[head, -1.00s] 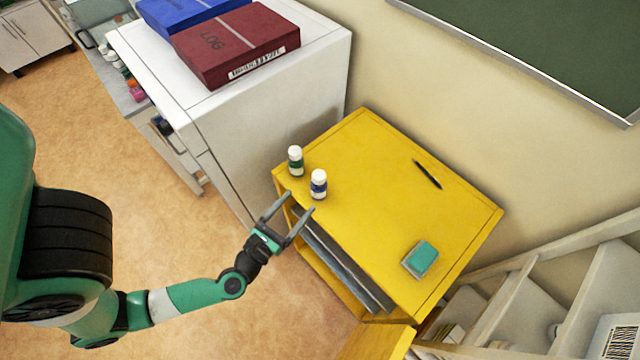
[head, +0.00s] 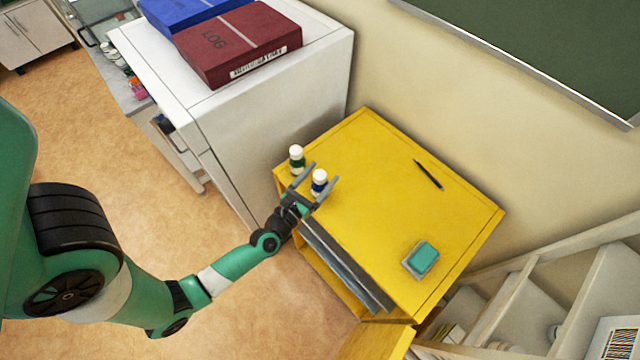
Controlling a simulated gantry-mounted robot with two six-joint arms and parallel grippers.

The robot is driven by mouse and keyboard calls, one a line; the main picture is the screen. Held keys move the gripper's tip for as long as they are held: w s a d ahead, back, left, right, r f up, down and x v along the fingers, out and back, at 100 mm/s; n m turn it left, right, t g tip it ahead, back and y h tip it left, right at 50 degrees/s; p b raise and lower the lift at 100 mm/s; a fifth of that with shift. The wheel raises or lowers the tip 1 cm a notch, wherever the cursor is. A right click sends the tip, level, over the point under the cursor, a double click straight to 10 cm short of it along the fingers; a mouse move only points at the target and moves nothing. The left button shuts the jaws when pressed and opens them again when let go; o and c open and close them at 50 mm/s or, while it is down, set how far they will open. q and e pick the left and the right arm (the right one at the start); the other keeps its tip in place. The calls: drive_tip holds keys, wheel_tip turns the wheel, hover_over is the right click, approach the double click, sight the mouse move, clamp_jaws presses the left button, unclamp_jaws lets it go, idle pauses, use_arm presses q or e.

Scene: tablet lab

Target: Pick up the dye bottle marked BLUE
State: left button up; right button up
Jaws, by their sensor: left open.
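The bottle with a blue label and white cap (head: 319,180) stands upright near the left front edge of the yellow cabinet top (head: 385,215). My left gripper (head: 321,173) is open, with one finger on each side of this bottle; I cannot tell whether either finger touches it. A second bottle with a green label and white cap (head: 297,157) stands just behind and left of it, close to the left finger. The writing on the labels is too small to read. My right gripper is out of view.
A black pen (head: 428,174) and a teal sponge-like block (head: 421,258) lie farther right on the yellow top. A white cabinet (head: 270,120) with a red LOG binder (head: 236,42) stands to the left. White shelving (head: 510,300) is at lower right.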

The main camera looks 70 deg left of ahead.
use_arm(q)
clamp_jaws()
idle(0.3)
drive_tip(key=shift+r+p, duration=0.5)
drive_tip(key=shift+r, duration=0.15)
drive_tip(key=r+p, duration=0.2)
drive_tip(key=r, duration=0.1)
drive_tip(key=shift+s+d+r+p, duration=0.1)
drive_tip(key=shift+d+r+p, duration=0.1)
drive_tip(key=shift+p, duration=0.15)
drive_tip(key=s+d+r+p, duration=0.2)
drive_tip(key=s+d+r, duration=0.1)
drive_tip(key=d, duration=0.3)
drive_tip(key=s+d+r+p, duration=0.2)
drive_tip(key=s+d+r, duration=0.1)
drive_tip(key=d+r, duration=0.2)
drive_tip(key=shift+s+d+r, duration=0.15)
drive_tip(key=shift+s+d, duration=0.2)
drive_tip(key=shift+d, duration=0.1)
